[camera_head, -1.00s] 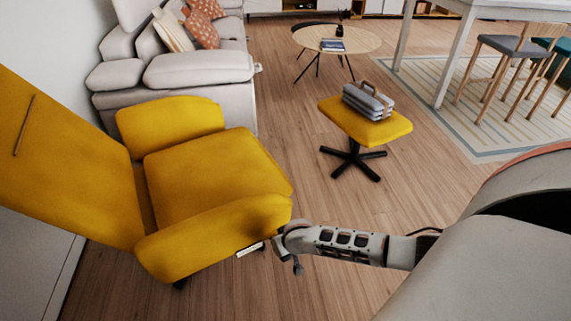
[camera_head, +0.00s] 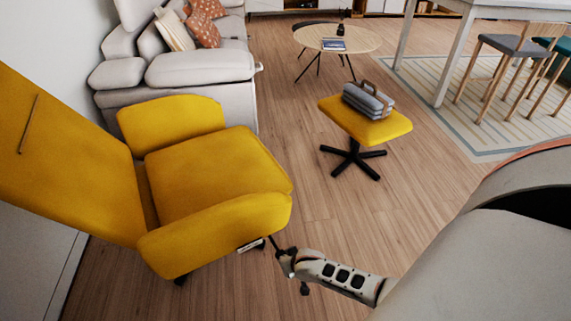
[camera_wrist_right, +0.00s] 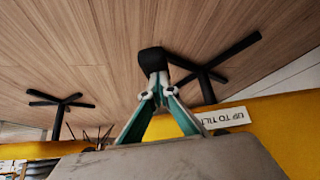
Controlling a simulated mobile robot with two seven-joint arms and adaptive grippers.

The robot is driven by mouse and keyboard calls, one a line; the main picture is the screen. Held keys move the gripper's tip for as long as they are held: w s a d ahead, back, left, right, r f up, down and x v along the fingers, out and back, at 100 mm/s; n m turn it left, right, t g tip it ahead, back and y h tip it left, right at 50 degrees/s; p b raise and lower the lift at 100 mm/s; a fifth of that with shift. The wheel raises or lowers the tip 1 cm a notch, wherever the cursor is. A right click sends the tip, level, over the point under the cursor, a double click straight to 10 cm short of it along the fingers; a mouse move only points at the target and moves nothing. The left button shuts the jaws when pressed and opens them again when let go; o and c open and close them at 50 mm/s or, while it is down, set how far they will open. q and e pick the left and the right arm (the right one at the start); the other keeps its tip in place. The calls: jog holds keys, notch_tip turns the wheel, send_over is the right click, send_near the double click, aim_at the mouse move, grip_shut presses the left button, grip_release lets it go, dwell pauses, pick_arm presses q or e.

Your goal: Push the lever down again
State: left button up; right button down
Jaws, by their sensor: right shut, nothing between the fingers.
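The yellow recliner chair (camera_head: 205,165) stands at the left of the head view. A white label (camera_head: 250,246) is on its near side, below the armrest; in the right wrist view the label (camera_wrist_right: 225,118) reads "UP TO TIL…", upside down. I cannot clearly make out the lever; a small dark part shows beside the label in the head view. My right gripper (camera_head: 273,240) is just right of the label, close to the chair's side. In the wrist view its fingers meet at black tips (camera_wrist_right: 152,61), shut and empty. Whether they touch the lever, I cannot tell. My left gripper is out of view.
A yellow footstool (camera_head: 395,128) bears a grey case (camera_head: 368,101). Behind are a grey sofa (camera_head: 200,70) and a round table (camera_head: 355,40). The chair's black base (camera_wrist_right: 205,85) shows in the wrist view. The wooden floor between chair and footstool is clear.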

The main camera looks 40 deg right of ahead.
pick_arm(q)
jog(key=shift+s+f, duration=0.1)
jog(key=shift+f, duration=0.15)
pick_arm(e)
jog(key=shift+s+a+f, duration=0.25)
jog(key=shift+s+f, duration=0.15)
jog(key=shift+s, duration=0.05)
jog(key=shift+s+a+r, duration=0.15)
jog(key=shift+s+r, duration=0.1)
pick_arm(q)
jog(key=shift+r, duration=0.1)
pick_arm(e)
jog(key=d+v, duration=0.1)
jog(key=v, duration=1)
jog(key=shift+w+a+r, duration=0.15)
jog(key=shift+w+r, duration=0.15)
jog(key=shift+r, duration=0.25)
